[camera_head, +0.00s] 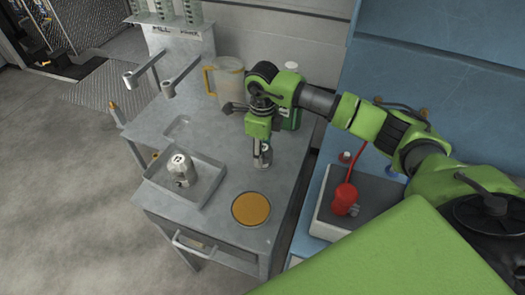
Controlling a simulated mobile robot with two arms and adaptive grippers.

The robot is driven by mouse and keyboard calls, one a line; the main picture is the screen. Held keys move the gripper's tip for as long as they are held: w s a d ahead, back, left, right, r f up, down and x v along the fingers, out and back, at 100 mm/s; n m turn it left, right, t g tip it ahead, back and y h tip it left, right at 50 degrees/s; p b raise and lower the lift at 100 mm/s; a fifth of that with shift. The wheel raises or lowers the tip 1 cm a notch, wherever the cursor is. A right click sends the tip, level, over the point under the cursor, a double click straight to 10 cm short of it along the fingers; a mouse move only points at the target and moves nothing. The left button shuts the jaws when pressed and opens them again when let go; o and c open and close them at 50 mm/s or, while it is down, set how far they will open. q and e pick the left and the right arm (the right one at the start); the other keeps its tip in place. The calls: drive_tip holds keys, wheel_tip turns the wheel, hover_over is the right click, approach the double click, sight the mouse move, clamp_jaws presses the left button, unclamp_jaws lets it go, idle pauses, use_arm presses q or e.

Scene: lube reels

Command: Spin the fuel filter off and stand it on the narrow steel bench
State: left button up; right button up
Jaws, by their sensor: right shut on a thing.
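My right gripper (262,160) is over the narrow steel bench (208,225), pointing down, behind the round orange disc (251,209). It is shut on a small grey thing with a pale mark (266,149), which looks like the fuel filter. The fingers hide much of it, and I cannot tell whether its base touches the bench top. A similar silver canister with a dark mark on its pale top (181,168) stands in a shallow grey tray (205,196) at the bench's left. My left gripper is not in view.
A clear jug with a yellow handle (228,82) and a green bottle with a white cap (291,105) stand behind my gripper. Two grey spouts (150,72) reach over the back left. A red can (345,198) stands on a grey box to the right.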

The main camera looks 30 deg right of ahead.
drive_tip(key=o, duration=1.3)
drive_tip(key=shift+r, duration=0.1)
wheel_tip(320, 180, up, 11)
drive_tip(key=shift+r, duration=0.4)
